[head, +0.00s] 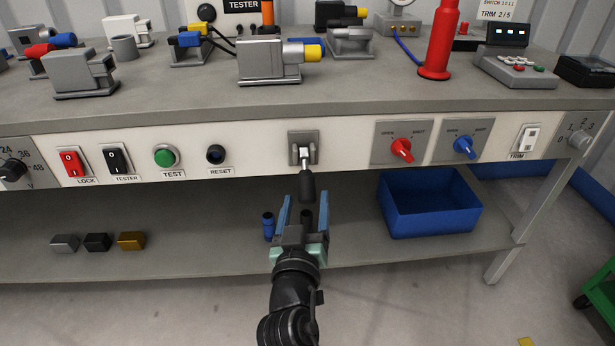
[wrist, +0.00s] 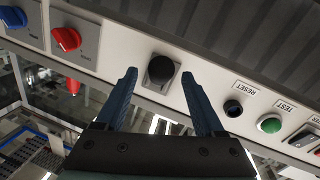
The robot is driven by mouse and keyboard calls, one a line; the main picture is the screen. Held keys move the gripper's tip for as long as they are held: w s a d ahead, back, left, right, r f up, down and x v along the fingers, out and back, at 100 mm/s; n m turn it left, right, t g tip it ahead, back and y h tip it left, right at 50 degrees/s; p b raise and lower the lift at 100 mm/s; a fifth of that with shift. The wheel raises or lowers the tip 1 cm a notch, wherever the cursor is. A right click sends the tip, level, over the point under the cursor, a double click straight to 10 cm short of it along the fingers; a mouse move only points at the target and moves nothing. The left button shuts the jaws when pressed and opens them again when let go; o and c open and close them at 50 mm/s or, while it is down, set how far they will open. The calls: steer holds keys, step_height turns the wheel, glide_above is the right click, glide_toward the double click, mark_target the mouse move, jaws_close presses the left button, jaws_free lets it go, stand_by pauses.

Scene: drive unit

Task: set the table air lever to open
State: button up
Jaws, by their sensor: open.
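A lever (head: 307,186) with a metal shaft and a black grip sits on a grey plate (head: 296,138) in the middle of the table's front panel. No label shows beside it. In the head view its grip hangs down and out from the plate. My gripper (head: 305,198) is open below and in front of the panel, with blue fingers to either side of the grip's lower end. In the wrist view the round black grip end (wrist: 160,68) shows between the fingertips (wrist: 159,73), with gaps on both sides. I cannot tell how deep it lies between them.
Right of the lever are a red knob (head: 402,149) and a blue knob (head: 465,147). Left are a RESET button (head: 215,153) and a green TEST button (head: 165,156). A blue bin (head: 430,204) and small blocks (head: 97,242) sit on the lower shelf.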

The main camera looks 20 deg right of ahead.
mark_target(309, 179)
steer(key=b+x, duration=0.1)
steer(key=x, duration=0.6)
steer(key=shift+w, duration=0.3)
jaws_close()
stand_by(1.1)
